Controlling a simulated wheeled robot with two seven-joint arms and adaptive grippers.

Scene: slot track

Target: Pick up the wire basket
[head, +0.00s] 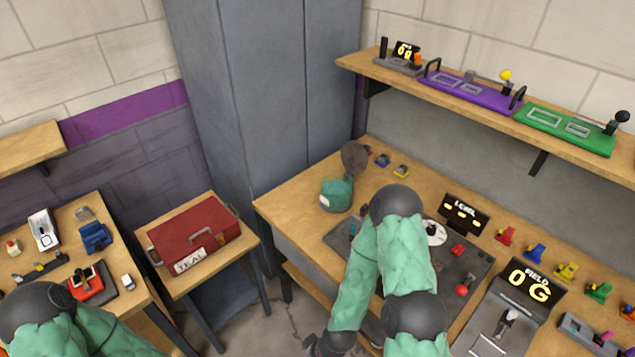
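I cannot make out a wire basket anywhere in the head view. My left arm comes in at the bottom left; its dark elbow and green sleeve show, and its gripper is outside the picture. My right arm is folded over the long workbench (291,205), with its dark elbow above the bench. Its forearm runs down to a dark wrist cut off by the bottom edge, and its gripper fingers do not show.
A red toolbox (194,233) labelled TEAL sits on a small table. A teal container (337,194) stands on the workbench. Small items crowd the left table (66,215). A shelf (351,62) holds purple (470,92) and green (566,130) panels. Grey lockers (270,80) stand behind.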

